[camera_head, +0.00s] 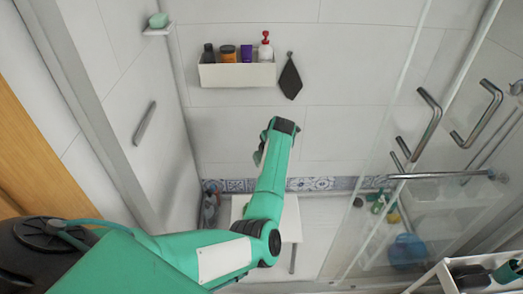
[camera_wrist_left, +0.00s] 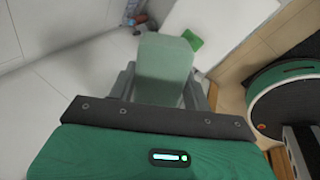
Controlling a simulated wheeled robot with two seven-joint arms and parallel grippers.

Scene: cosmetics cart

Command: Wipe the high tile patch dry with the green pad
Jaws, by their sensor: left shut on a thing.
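In the left wrist view my left gripper (camera_wrist_left: 160,88) is shut on a pale green block, which I take to be the green pad (camera_wrist_left: 165,60). The pad sits between the two dark fingers and sticks out beyond them. In the head view my left arm reaches up in front of the back wall, and its hand is mostly hidden behind the forearm. The tiled back wall (camera_head: 350,130) is pale grey; I cannot make out a wet patch on it. My right gripper is not in view.
A white wall shelf (camera_head: 237,75) holds bottles, with a dark cloth (camera_head: 290,78) hanging beside it. A corner shelf (camera_head: 158,30) carries a green soap-like piece. A white stool (camera_head: 291,225) stands behind my arm. Glass panels with metal handles (camera_head: 428,122) stand at right.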

